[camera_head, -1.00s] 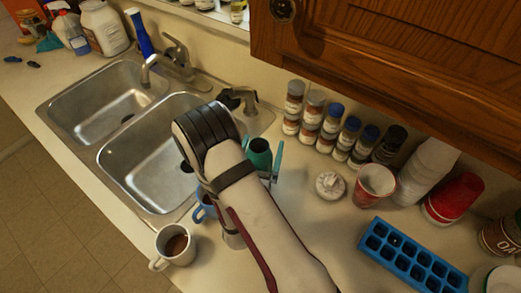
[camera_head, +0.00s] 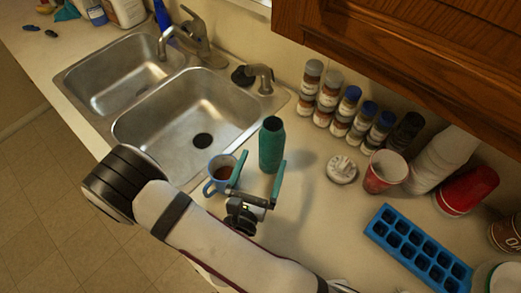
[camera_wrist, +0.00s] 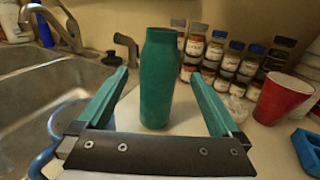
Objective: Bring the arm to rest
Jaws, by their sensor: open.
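My gripper (camera_head: 262,162) is open and empty, low over the counter to the right of the sink. A green bottle (camera_head: 271,142) stands upright on the counter just beyond the fingertips. In the wrist view, the bottle (camera_wrist: 157,85) appears between the two green fingers, and its base shows on the counter beyond the gripper's crossbar. A blue mug (camera_head: 211,187) with brown contents stands left of the gripper, close to the left finger. My arm reaches up from the bottom of the head view and bends in front of the sink's near edge.
A double sink (camera_head: 178,112) with a faucet (camera_head: 192,35) lies at left. Spice jars (camera_head: 329,98), a white lid-like disc (camera_head: 342,169), a red cup (camera_head: 383,173) and a blue ice tray (camera_head: 418,249) stand at right. A wooden cabinet (camera_head: 410,50) overhangs the back counter.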

